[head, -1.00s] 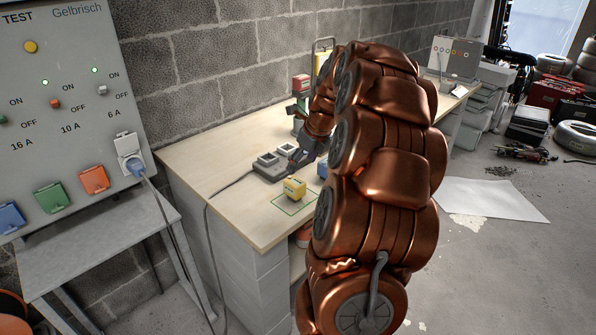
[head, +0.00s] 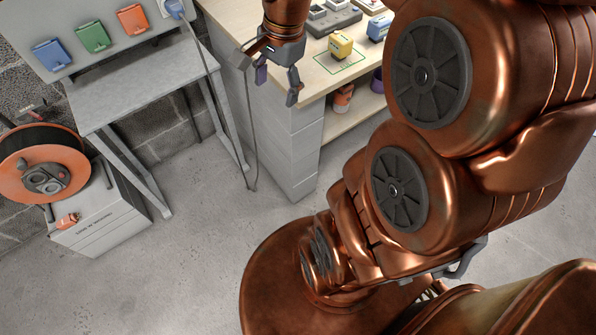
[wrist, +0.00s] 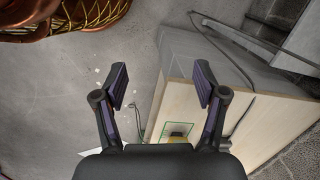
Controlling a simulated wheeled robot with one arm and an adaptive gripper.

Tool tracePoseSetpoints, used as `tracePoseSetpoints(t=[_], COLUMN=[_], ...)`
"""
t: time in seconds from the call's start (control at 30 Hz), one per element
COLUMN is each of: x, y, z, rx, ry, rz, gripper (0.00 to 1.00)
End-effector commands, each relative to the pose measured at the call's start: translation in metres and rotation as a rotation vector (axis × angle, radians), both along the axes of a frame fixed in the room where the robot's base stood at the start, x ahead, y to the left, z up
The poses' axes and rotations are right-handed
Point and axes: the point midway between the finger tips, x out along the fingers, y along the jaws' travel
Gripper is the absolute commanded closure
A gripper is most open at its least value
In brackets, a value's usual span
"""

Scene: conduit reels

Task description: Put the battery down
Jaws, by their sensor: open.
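The yellow battery (head: 340,45) stands on the wooden workbench (head: 313,77), inside a green square outline (head: 357,67) near its front left corner. In the wrist view a small part of the yellow battery (wrist: 179,139) shows above my gripper's body, which hides the rest. My gripper (head: 270,84) is open, fingers pointing down and empty. It hangs to the left of the battery, by the bench's left edge, and is apart from it. In the wrist view the space between the fingertips (wrist: 161,84) holds nothing.
A blue battery (head: 378,27) and a dark charger (head: 337,20) are behind and beside the yellow one. A cable (head: 246,125) hangs left of the bench. The floor between is clear.

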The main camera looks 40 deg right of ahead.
Motion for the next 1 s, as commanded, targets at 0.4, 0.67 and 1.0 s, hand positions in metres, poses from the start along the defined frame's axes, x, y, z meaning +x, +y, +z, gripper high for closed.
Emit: tracePoseSetpoints(t=[0.4, 0.67, 1.0], x=[-0.138, -0.174, -0.175], y=[0.074, 0.081, 0.081], z=[-0.026, -0.035, -0.036], rx=[-0.051, -0.037, -0.036], ry=[0.096, 0.123, 0.124], rz=[1.060, 1.330, 1.341], gripper=[0.29, 0.29, 0.29])
